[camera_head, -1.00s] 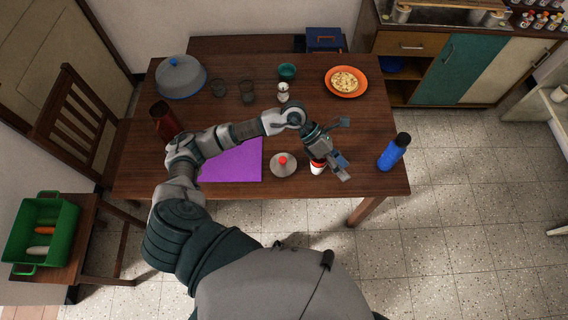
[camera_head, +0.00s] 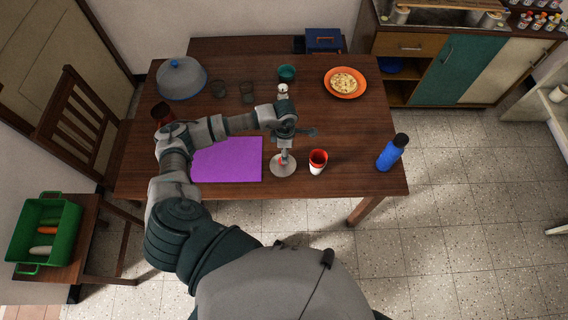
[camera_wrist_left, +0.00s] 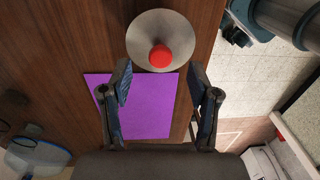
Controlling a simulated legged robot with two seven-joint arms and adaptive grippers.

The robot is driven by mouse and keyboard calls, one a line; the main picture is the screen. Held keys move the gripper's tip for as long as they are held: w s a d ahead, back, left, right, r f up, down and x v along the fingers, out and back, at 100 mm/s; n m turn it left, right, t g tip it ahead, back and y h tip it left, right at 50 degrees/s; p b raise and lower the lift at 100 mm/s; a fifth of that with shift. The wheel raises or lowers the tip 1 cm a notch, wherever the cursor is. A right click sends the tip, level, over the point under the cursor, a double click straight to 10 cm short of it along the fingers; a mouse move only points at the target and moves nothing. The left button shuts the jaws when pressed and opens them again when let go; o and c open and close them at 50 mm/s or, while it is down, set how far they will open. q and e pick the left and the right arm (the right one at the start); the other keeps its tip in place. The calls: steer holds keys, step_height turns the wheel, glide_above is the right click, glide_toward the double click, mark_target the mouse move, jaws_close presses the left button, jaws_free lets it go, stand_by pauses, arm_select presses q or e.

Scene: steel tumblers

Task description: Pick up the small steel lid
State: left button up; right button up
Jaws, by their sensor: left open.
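The small steel lid (camera_head: 281,167), a round disc with a red knob, lies on the table to the right of the purple mat. In the left wrist view the lid (camera_wrist_left: 143,41) shows at the top, with its red knob (camera_wrist_left: 161,56) upward. My left gripper (camera_head: 285,155) is over the lid in the head view and covers part of it. In the left wrist view its two fingers (camera_wrist_left: 164,92) are apart with nothing between them, and the lid lies ahead of the tips. I cannot tell the height above the knob. My right gripper is not in view.
A red and white cup (camera_head: 318,162) stands close to the right of the lid. The purple mat (camera_head: 228,160) lies to the left. A small shaker (camera_head: 282,90) and dark tumblers (camera_head: 246,92) stand farther back.

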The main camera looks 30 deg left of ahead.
arm_select(q)
steer(key=shift+f, duration=0.3)
steer(key=shift+s+f, duration=0.1)
steer(key=shift+f, duration=0.25)
steer(key=f, duration=0.3)
steer(key=a+f+p, duration=0.1)
steer(key=shift+s+f, duration=0.25)
steer(key=shift+f, duration=0.05)
steer(key=shift+d, duration=0.45)
steer(key=c, duration=0.9)
jaws_close()
steer(key=shift+a, duration=0.1)
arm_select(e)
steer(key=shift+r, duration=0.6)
